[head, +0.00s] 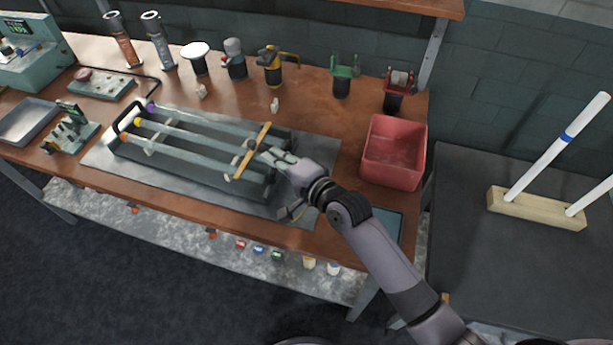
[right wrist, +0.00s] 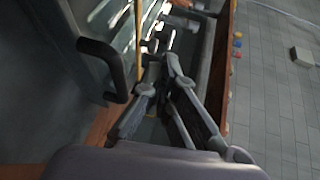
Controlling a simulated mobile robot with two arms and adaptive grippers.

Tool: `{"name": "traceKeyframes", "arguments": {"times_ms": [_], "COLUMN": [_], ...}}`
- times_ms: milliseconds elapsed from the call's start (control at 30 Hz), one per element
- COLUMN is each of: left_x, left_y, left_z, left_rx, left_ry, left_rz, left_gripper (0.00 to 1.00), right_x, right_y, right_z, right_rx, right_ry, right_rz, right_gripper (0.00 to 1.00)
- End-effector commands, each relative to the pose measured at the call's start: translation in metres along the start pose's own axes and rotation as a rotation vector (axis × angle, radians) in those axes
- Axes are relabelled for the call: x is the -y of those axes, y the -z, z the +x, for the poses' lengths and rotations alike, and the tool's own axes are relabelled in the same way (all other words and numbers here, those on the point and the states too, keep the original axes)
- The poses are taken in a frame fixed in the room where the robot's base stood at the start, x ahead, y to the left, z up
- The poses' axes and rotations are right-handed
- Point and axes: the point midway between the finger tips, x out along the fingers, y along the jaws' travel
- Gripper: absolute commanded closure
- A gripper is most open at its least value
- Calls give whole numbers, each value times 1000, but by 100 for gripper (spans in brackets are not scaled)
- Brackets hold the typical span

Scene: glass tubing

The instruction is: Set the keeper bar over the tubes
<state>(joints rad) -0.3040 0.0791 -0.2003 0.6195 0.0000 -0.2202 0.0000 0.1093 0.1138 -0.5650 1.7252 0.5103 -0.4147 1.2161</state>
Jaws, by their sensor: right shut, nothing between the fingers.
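The keeper bar (head: 240,167), a thin yellow-tan strip, lies crosswise over the glass tubes (head: 185,133) near the right end of the grey rack (head: 180,177). The tubes lie lengthwise in the rack, with purple, yellow and orange ends at the left. My right gripper (head: 258,147) is shut and empty, at the right side of the bar, close to its middle. I cannot tell whether it touches the bar. In the right wrist view the shut fingers (right wrist: 162,65) point toward the tubes. My left gripper is out of view.
The rack has a black handle (head: 127,116) at its left end. A red bin (head: 393,153) stands to the right of the rack. Several tools stand along the bench's back. A wooden block with upright white tubes (head: 535,208) is on the dark table at right.

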Motion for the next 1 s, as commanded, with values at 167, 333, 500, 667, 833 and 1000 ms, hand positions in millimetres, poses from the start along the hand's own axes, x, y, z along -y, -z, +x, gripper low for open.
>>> {"name": "traceKeyframes", "arguments": {"times_ms": [167, 333, 500, 667, 833, 1000], "left_x": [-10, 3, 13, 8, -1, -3], "left_y": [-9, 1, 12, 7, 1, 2], "left_z": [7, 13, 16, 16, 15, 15], "left_rx": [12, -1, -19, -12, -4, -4], "left_ry": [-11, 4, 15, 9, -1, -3], "left_rz": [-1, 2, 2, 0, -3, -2], "left_gripper": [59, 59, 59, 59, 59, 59], "right_x": [-4, -4, -3, -2, -2, -2], "right_y": [0, 0, 0, 0, 0, 0], "right_z": [-32, -62, -81, -86, -86, -86], "right_rx": [0, 0, 0, 1, 1, 1], "right_ry": [-2, -2, -2, -2, -2, -2], "right_rz": [0, -1, 0, 0, 0, 0], "right_gripper": [100, 100, 100, 100, 100, 100]}}
